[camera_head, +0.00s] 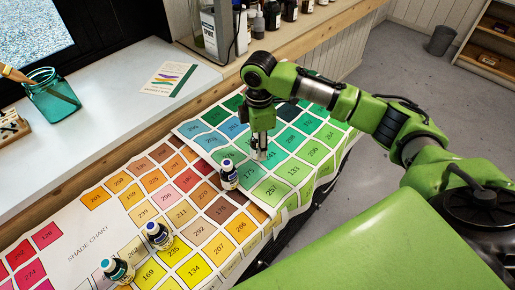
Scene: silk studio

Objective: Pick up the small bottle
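Three small bottles stand on the shade chart. One dark bottle with a white label and a blue cap (229,175) stands near the chart's middle. Another blue-capped bottle (158,236) and a teal-capped bottle (117,270) stand toward the lower left. My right gripper (261,153) points down over the green swatches, to the right of and a little behind the nearest bottle, apart from it in the picture. Its fingers are small here, and I cannot tell their opening or whether anything is between them. My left gripper is not in view.
The shade chart (75,235) covers the table with coloured, numbered squares. Behind it is a white counter (110,115) with a teal glass jar (50,97) and a leaflet (168,79). Dark bottles (272,14) line the back shelf. A grey bin (441,40) stands on the floor.

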